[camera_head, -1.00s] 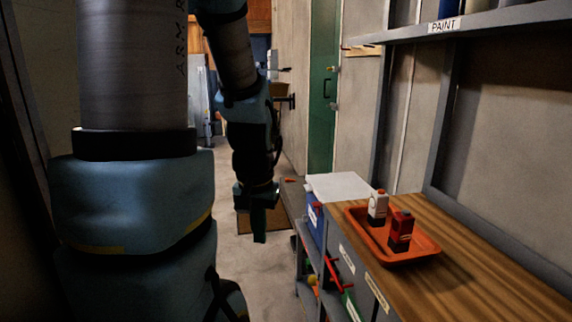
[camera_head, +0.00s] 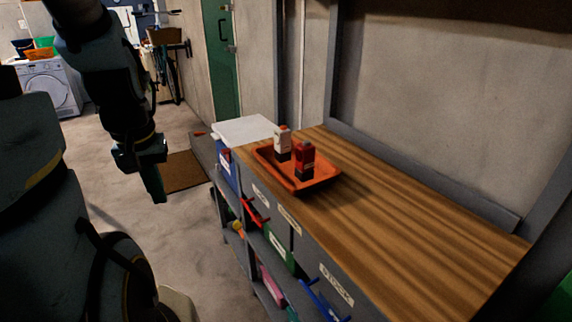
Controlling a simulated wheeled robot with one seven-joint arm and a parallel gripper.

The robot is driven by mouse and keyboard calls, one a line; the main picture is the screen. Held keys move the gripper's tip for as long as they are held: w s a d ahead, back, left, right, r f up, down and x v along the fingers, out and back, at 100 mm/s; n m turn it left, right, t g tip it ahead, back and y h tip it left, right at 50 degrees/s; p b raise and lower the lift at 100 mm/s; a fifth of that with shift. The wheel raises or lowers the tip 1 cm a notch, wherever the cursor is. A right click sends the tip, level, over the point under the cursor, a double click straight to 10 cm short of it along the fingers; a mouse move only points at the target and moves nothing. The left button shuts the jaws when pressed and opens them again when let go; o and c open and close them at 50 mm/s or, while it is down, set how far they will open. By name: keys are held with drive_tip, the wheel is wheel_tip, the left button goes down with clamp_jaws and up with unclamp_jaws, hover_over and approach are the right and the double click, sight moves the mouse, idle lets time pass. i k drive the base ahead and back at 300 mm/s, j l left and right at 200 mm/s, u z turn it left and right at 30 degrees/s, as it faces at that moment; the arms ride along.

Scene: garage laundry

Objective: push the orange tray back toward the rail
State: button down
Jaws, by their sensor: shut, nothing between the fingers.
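The orange tray (camera_head: 321,181) lies on the wooden top of the workbench (camera_head: 400,222), near its far left end. One corner of the tray is at the bench's front edge. A white bottle (camera_head: 283,146) with a red cap and a dark red bottle (camera_head: 305,163) stand upright in it. A grey rail (camera_head: 430,178) runs along the back of the bench at the wall, with bare wood between it and the tray. My gripper (camera_head: 159,193) points down over the floor, left of the bench and well apart from the tray. It is shut and empty.
Shelves under the bench hold several coloured bins, with handles such as a blue one (camera_head: 322,300) sticking out. A white-topped box (camera_head: 244,130) stands beyond the tray. A brown mat (camera_head: 187,171) lies on the floor. The right part of the bench top is clear.

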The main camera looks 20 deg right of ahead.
sight(325, 173)
drive_tip(key=i+j+z, duration=0.3)
drive_tip(key=j, duration=0.35)
drive_tip(key=i+j+z, duration=0.15)
drive_tip(key=j, duration=0.2)
drive_tip(key=i+j+z, duration=0.15)
drive_tip(key=j, duration=0.25)
